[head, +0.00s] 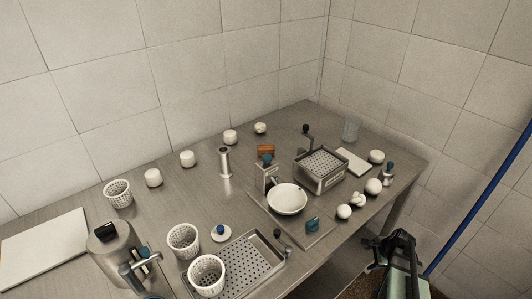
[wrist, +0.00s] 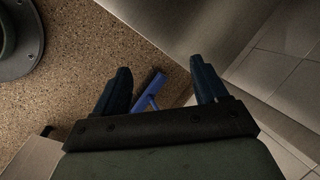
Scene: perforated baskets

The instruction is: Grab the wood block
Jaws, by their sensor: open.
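A small orange-brown wood block (head: 266,149) lies on the steel table, behind the metal device with a white bowl, in the head view. My gripper (head: 388,240) is off the table's right front edge, well apart from the block, at the lower right of the head view. In the wrist view my gripper (wrist: 161,78) has its two dark fingers spread with nothing held between them. The block does not show in the wrist view.
The white bowl (head: 287,199) and a perforated steel box (head: 321,168) stand near the block. Perforated white baskets (head: 184,239), white jars (head: 187,158) and a metal cylinder (head: 224,162) stand farther left. A blue tool (wrist: 150,91) lies on the speckled floor below my gripper.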

